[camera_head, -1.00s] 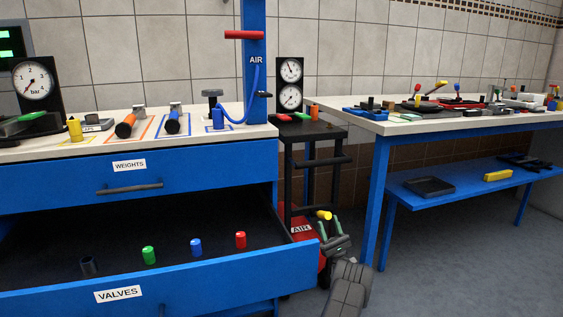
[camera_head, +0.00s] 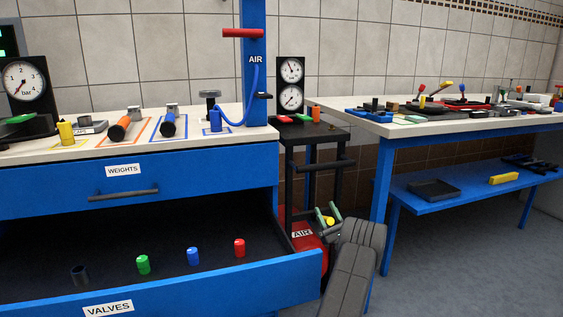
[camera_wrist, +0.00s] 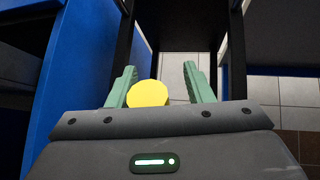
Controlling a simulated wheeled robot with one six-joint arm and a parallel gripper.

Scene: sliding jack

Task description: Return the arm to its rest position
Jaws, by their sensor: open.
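My gripper (camera_head: 328,211) is low between the two benches, in front of the black trolley (camera_head: 288,170). Its two green fingers stand apart and point away from me. A yellow round-ended piece (camera_head: 330,221) shows between the fingers in the head view. In the wrist view the same yellow piece (camera_wrist: 148,93) lies between the green fingers (camera_wrist: 164,84), nearer the left one. I cannot tell what it belongs to or whether a finger touches it. My grey arm links hide part of the floor and the right bench's leg.
The open VALVES drawer (camera_head: 215,285) juts out at left, holding several coloured cylinders. A red AIR tank (camera_head: 312,250) stands close beside my gripper. The right bench (camera_head: 450,128) has a blue lower shelf (camera_head: 465,190). Floor at lower right is clear.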

